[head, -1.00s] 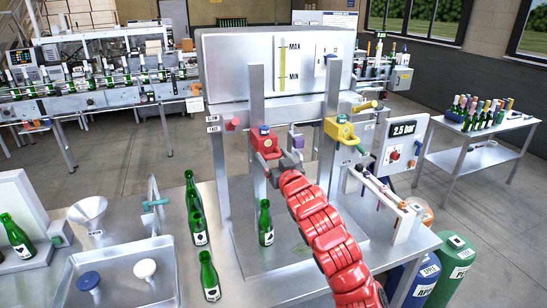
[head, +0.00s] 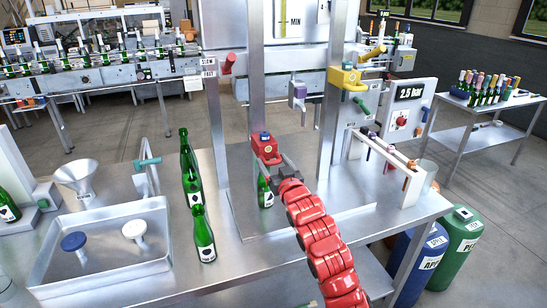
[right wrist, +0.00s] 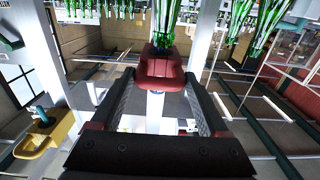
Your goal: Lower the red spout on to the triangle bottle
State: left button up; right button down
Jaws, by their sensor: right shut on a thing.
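The red spout (head: 265,147) is on a metal post of the filling rig, well below the level of the other spouts. My right gripper (head: 274,164) is shut on it from the front. A green bottle (head: 265,193) stands on the rig's base right under the spout; its upper part meets the spout's underside in the picture, and contact cannot be told. My gripper partly hides it, and its label mark cannot be made out. In the right wrist view the spout (right wrist: 160,72) sits between my fingers, with a green bottle (right wrist: 162,25) in line with it. My left gripper is out of view.
Several green bottles (head: 204,238) stand on the bench left of the rig. A metal tray (head: 105,275) lies at the left, and a rack of tools (head: 400,165) stands at the right.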

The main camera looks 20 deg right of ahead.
jog(key=shift+d+f, duration=0.1)
jog(key=shift+f, duration=0.9)
jog(key=shift+c, duration=0.8)
grip_release()
jog(key=s+p, duration=0.6)
jog(key=s, duration=1.1)
jog(key=shift+d, duration=0.3)
